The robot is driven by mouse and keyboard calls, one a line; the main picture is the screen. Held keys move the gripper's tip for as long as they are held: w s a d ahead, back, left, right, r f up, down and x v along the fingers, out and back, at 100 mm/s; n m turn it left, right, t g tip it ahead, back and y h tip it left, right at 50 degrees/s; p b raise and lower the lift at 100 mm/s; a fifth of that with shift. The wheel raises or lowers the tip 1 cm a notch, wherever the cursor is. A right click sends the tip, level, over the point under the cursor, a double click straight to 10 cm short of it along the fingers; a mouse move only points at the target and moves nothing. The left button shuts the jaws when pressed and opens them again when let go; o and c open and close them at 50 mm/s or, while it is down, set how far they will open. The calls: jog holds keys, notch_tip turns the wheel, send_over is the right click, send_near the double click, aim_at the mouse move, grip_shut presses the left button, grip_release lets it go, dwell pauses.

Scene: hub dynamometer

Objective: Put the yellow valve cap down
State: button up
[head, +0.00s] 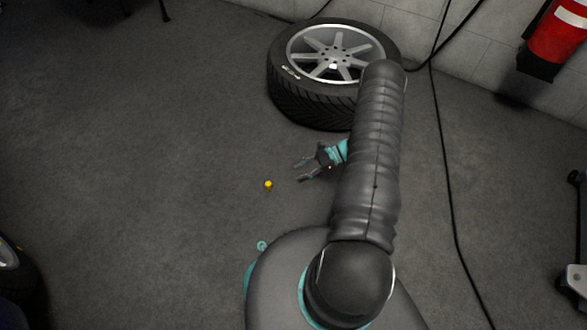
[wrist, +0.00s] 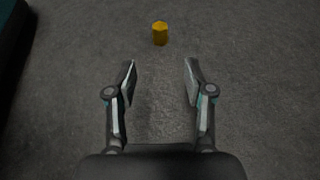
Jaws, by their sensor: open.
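The yellow valve cap (head: 268,184) is on the dark grey floor, left of my gripper in the head view. In the wrist view the yellow valve cap (wrist: 160,33) appears upright, beyond the fingertips and roughly centred between them. My gripper (head: 298,169) is open and empty, low beside my arm. In the wrist view my gripper (wrist: 159,72) has its two fingers spread wide, with bare floor between them. The cap is apart from both fingers.
A tyre on a spoked wheel (head: 300,103) lies on the floor by the wall. Black cables (head: 443,150) run down at the right. A red fire extinguisher (head: 558,38) is at the upper right. The floor on the left is mostly clear.

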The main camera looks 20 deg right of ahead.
jog(key=a+r+n+g+h, duration=0.1)
jog(key=a+r+n+h, duration=0.15)
jog(key=r, duration=0.85)
jog(key=a+r+n+g+h, duration=0.15)
jog(key=r+n, duration=0.25)
jog(key=r, duration=0.7)
jog(key=a+r+n+g+h, duration=0.1)
jog(key=a+r+n+h, duration=0.2)
jog(key=r, duration=0.8)
jog(key=s+a+r+n+t+h, duration=0.2)
jog(key=s+r+n, duration=0.3)
jog(key=s+r, duration=0.4)
jog(key=s+a+r+n+t+h, duration=0.3)
jog(key=s+r+n+t+h, duration=0.1)
jog(key=s+r, duration=0.6)
jog(key=shift+s+n+t, duration=0.55)
jog(key=shift+s+n, duration=0.1)
jog(key=shift+s, duration=0.4)
jog(key=shift+r, duration=0.1)
jog(key=shift+c, duration=1)
jog(key=shift+d, duration=0.1)
